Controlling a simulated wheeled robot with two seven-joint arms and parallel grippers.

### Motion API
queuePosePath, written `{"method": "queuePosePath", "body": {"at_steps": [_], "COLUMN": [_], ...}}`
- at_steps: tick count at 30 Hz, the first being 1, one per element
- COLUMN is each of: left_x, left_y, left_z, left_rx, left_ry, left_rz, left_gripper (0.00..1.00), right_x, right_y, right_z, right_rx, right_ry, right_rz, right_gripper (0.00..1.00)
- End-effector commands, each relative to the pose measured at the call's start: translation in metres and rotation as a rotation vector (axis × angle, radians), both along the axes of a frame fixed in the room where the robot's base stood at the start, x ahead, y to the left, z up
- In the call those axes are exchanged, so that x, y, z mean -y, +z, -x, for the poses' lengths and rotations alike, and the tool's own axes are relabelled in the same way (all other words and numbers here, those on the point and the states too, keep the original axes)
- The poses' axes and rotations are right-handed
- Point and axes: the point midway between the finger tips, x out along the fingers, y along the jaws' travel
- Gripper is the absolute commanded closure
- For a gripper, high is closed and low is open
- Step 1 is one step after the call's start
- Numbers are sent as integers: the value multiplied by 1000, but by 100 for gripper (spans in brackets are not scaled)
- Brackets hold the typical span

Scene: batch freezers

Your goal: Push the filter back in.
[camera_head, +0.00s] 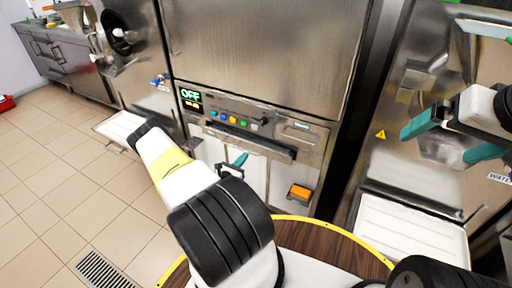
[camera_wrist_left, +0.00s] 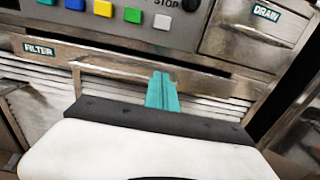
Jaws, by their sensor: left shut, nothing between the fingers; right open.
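The filter (camera_head: 268,149) is a long metal drawer front under the control panel of the middle machine. In the left wrist view its front (camera_wrist_left: 105,57) carries a green FILTER label, and it appears to stand out from the louvred panel below. My left gripper (camera_head: 240,158) is shut and empty, its teal fingers in front of the machine just below the filter's edge. In the left wrist view the fingertips (camera_wrist_left: 159,76) overlap the filter's lower edge; I cannot tell whether they touch. My right gripper (camera_head: 438,142) is open and empty, at the right before another machine.
The control panel (camera_head: 225,113) with an OFF display and coloured buttons is right above the filter. A DRAIN drawer (camera_wrist_left: 251,38) is to its right. An orange item (camera_head: 300,192) sits lower right. A wood-topped round surface (camera_head: 325,238) is below. Floor at left is clear.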

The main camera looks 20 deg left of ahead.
Motion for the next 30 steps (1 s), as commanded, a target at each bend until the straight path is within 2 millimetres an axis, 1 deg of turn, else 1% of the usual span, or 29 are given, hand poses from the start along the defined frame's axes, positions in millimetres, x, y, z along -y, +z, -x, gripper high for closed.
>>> {"method": "queuePosePath", "body": {"at_steps": [1, 6, 9, 12, 16, 26, 30], "left_x": [2, 4, 5, 5, 6, 6, 7], "left_y": [0, 0, 0, 0, 0, 0, 0], "left_z": [-12, -44, -57, -66, -71, -72, -85], "left_rx": [2, 0, 1, 0, -1, 0, 2], "left_ry": [-2, -1, -1, 0, 0, 0, 0], "left_rz": [-1, 0, 0, 0, 2, 2, 0], "left_gripper": [100, 100, 100, 100, 100, 100, 100], "right_x": [0, 0, 0, 0, 0, 0, 0], "right_y": [0, 0, 0, 0, 0, 0, 0], "right_z": [0, 0, 0, 0, 0, 0, 0], "right_rx": [0, 0, 0, 0, 0, 0, 0], "right_ry": [0, 0, 0, 0, 0, 0, 0], "right_rz": [0, 0, 0, 0, 0, 0, 0], "right_gripper": [0, 0, 0, 0, 0, 0, 0]}}
